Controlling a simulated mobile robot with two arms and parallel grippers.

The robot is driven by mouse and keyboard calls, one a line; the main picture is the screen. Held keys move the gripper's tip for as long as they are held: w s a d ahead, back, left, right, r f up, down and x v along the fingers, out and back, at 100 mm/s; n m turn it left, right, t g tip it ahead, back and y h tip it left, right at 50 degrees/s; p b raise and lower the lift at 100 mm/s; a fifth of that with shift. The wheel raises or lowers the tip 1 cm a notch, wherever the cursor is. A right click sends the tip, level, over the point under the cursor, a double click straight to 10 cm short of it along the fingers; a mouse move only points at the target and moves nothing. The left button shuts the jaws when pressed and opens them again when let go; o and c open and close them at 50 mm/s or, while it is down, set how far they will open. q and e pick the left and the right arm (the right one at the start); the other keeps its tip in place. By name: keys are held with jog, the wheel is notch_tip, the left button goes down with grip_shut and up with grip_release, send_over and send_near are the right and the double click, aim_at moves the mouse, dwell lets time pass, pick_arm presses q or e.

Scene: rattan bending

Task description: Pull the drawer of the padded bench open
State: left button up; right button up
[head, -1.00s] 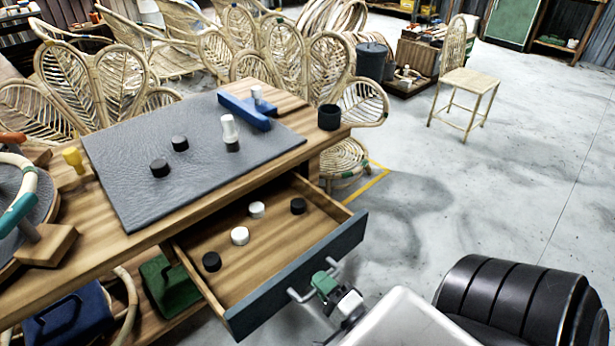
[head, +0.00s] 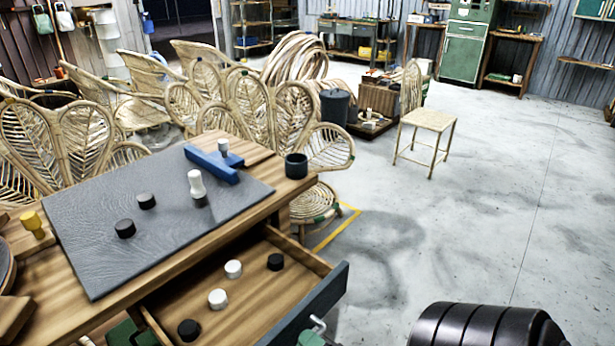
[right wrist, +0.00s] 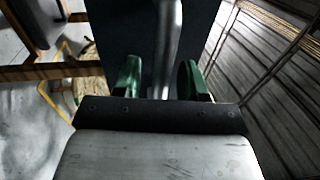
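The padded bench (head: 70,325) has a grey pad (head: 95,240) on its wooden top. Its drawer (head: 245,310) stands well open, showing its wooden floor. Its dark front panel (head: 325,292) faces lower right, with a metal handle (head: 318,325). My right gripper (head: 310,340) is at the handle, mostly cut off by the lower edge. In the right wrist view its green fingers (right wrist: 160,80) stand apart, one each side of the handle bar (right wrist: 166,40), with a gap visible. My left gripper is not in view.
Two white and two dark cylinders lie in the drawer. Dark knobs, a white-topped piece (head: 197,184) and a blue tool (head: 212,165) are on the pad; a dark cup (head: 296,166) stands at the bench corner. Rattan chairs crowd behind. The floor (head: 450,220) at right is open.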

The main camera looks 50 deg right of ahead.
jog(key=shift+s, duration=0.1)
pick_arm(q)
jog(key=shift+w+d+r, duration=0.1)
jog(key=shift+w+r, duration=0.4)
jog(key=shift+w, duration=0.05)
pick_arm(e)
jog(key=s+f, duration=0.2)
jog(key=s, duration=0.8)
jog(key=shift+s, duration=0.25)
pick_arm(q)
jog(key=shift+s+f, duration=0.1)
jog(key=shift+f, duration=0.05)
